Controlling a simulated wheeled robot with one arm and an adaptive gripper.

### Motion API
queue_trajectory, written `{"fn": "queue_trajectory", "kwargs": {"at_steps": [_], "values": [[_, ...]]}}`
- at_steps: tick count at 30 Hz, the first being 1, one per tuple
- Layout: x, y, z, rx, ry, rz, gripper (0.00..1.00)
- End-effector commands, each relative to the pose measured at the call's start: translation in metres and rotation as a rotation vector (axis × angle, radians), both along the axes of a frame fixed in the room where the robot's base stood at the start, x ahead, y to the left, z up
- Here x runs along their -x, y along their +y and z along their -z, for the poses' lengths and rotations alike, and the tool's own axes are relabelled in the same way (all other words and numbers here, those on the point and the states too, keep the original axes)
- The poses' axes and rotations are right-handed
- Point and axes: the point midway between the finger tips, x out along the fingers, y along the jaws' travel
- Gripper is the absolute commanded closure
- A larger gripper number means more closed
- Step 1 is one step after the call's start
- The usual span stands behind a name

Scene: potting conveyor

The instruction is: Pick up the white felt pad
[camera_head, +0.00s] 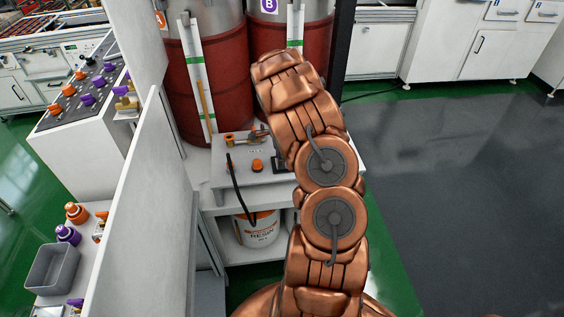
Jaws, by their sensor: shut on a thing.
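I cannot make out the white felt pad in this view. My copper-coloured arm rises through the middle of the picture and bends over at the top, beside the red drums. My gripper is not clearly visible, as my own arm hides the space beyond it. A small dark part shows beside the arm, over the white bench unit (232,181), but I cannot tell what it is.
The white unit carries brass fittings (233,139) and an orange knob (257,165). A resin bucket (257,229) stands on the shelf below. Red drums (210,85) stand behind. A white partition (140,215) is at left. Grey floor (470,180) at right is clear.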

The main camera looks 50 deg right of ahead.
Motion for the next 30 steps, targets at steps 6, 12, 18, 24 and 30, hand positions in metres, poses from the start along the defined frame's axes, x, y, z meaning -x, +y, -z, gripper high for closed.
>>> {"fn": "queue_trajectory", "kwargs": {"at_steps": [6, 12, 18, 24, 30], "values": [[0.001, 0.001, 0.002, -0.002, 0.002, 0.0, 0.88], [0.0, 0.0, -0.005, -0.001, -0.001, 0.0, 0.88], [0.0, 0.0, -0.022, 0.001, -0.001, -0.001, 0.88], [0.008, 0.003, -0.034, 0.0, 0.002, 0.002, 0.88], [0.026, 0.009, -0.036, 0.0, 0.001, 0.002, 0.88]]}}
